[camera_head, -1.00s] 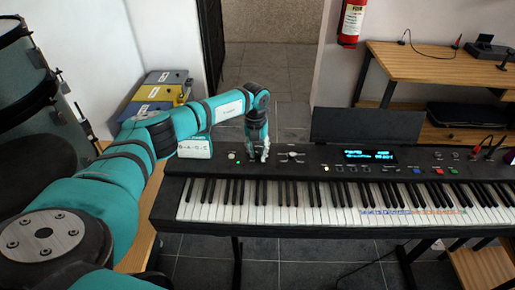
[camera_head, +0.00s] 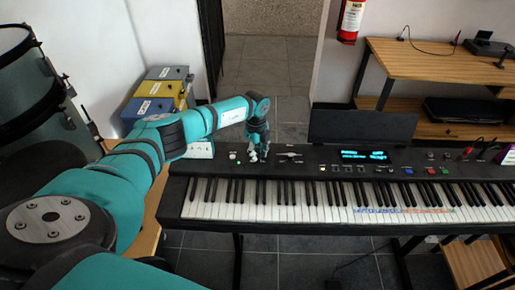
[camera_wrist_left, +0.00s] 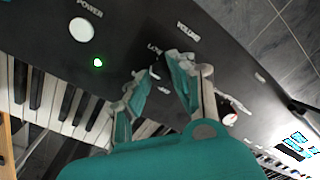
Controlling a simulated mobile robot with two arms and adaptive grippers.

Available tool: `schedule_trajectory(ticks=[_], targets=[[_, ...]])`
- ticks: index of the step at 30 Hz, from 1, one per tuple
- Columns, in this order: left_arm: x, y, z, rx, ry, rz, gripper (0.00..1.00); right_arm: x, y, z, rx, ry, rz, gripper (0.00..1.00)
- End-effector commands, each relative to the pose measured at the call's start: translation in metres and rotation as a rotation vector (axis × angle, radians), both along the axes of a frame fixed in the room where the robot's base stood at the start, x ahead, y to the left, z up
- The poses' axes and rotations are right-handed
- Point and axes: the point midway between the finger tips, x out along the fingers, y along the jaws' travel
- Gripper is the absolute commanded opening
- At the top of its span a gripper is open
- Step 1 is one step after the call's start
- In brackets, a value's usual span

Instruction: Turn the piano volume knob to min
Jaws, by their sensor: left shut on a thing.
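The piano (camera_head: 330,205) is a black stage keyboard on a stand, with white and black keys and a control panel along its back. My left gripper (camera_head: 258,156) points down onto the left part of this panel. In the left wrist view its teal fingers (camera_wrist_left: 165,76) are closed around the spot just below the VOLUME label (camera_wrist_left: 188,31). The volume knob is between the fingertips and mostly hidden, so its pointer cannot be read. My right gripper is not in view.
The power button (camera_wrist_left: 82,29) and a green light (camera_wrist_left: 98,62) lie beside the fingers. A lit display (camera_head: 365,156) is farther right on the panel. A wooden shelf (camera_head: 440,68) stands behind at the right. Colored cases (camera_head: 160,92) are stacked at the left.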

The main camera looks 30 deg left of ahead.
Motion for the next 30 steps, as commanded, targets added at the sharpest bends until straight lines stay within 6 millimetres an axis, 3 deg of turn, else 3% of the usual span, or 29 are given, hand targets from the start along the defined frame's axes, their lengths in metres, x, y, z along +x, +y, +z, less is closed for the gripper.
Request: schedule_trajectory(ticks=[18,30], targets=[[0.003,0.000,0.006,-0.001,-0.007,0.565,0.00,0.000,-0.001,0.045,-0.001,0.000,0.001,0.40],[0.003,0.001,0.004,-0.001,-0.007,0.777,0.00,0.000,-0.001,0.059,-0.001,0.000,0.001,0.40]])
